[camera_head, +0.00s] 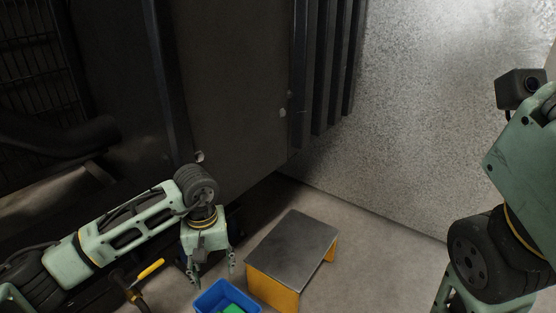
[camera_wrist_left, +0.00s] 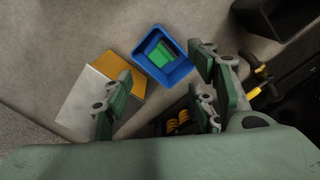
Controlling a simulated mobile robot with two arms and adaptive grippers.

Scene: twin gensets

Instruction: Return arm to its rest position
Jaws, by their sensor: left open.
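My left arm (camera_head: 125,225) reaches in from the left in the head view, bent down at the wrist. My left gripper (camera_head: 212,272) points down, open and empty, above the floor behind the blue bin and left of the step. In the left wrist view its fingers (camera_wrist_left: 158,88) are spread apart with nothing between them. My right arm (camera_head: 490,250) stands at the right edge of the head view; its gripper is not in view.
A blue bin (camera_head: 201,301) holding green pieces (camera_wrist_left: 159,54) stands beside a grey-topped yellow step (camera_head: 293,246). A yellow-handled object (camera_head: 151,269) lies near my left arm. Dark machinery (camera_head: 225,80) and a speckled grey wall (camera_head: 430,120) stand behind. Floor right of the step is clear.

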